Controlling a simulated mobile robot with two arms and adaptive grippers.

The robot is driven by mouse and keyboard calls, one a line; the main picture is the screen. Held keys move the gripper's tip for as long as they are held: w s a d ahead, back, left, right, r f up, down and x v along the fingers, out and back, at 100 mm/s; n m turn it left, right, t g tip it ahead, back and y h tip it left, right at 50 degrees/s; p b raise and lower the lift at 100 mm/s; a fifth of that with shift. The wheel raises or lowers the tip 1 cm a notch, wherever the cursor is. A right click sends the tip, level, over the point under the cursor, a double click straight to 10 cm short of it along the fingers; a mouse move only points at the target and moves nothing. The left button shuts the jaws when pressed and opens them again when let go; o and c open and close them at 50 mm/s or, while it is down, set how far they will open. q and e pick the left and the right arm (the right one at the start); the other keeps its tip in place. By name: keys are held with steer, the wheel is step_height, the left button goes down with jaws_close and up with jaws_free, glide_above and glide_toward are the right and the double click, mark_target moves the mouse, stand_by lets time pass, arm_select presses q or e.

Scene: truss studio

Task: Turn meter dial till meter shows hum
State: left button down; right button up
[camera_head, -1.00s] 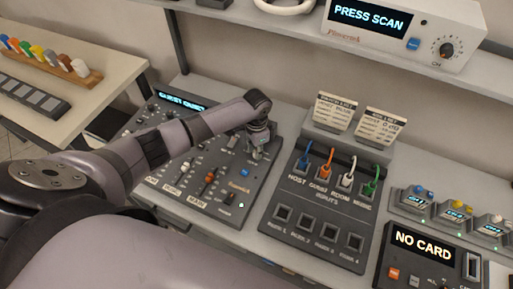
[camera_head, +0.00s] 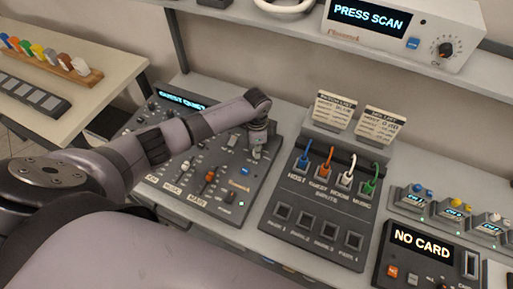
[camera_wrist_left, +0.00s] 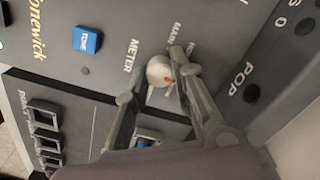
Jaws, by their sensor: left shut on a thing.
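The grey mixer console (camera_head: 150,205) stands on the bench, and its display (camera_head: 183,100) reads "GUEST QUIET". In the left wrist view, the small pale meter dial (camera_wrist_left: 158,70) sits beside the printed word METER. Labels near it include MAIN; another is partly covered by a finger. My left gripper (camera_head: 258,148) is over the console's right side. In the wrist view its two fingers (camera_wrist_left: 157,76) are closed on the dial from both sides. My right gripper is not in view.
A patch box (camera_head: 285,238) with coloured cables stands right of the console. A card reader (camera_head: 400,275) showing "NO CARD" is at lower right. A scanner (camera_head: 462,30) sits on the shelf above. A blue TUNE button (camera_wrist_left: 88,40) is near the dial.

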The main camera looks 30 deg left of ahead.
arm_select(q)
steer(key=c, duration=1.4)
jaws_free()
steer(key=shift+o, duration=0.2)
steer(key=shift+r, duration=0.1)
step_height(320, 180, up, 12)
